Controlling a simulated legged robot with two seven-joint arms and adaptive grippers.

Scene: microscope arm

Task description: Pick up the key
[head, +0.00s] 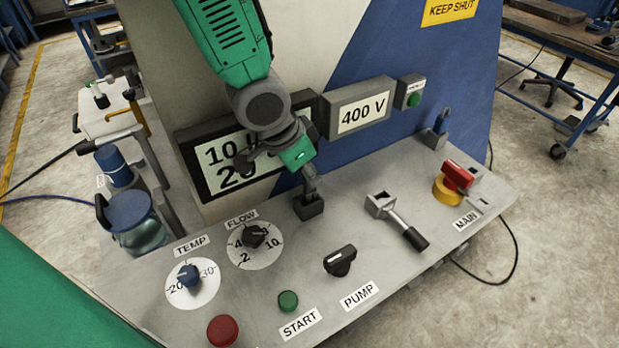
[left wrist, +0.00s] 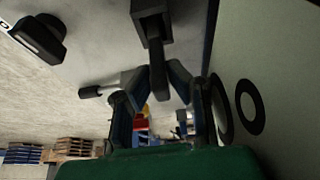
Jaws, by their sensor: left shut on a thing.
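My left gripper (head: 309,180) reaches down from the top of the head view to a small dark block (head: 309,207) on the grey control panel. Its fingers are shut on a dark, slim upright piece at this block, which appears to be the key; the fingers mostly hide it in the head view. In the left wrist view the fingertips (left wrist: 158,74) close around the key (left wrist: 154,55), whose far end meets the dark block (left wrist: 152,14). I cannot tell whether the key is still seated in the block. My right gripper is not in view.
The grey panel (head: 385,275) carries a pump knob (head: 340,260), a lever with a black grip (head: 400,222), a red handle on a yellow base (head: 457,178), two dials, and red and green buttons. A sign (head: 358,112) reading 400 V is on the wall behind.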

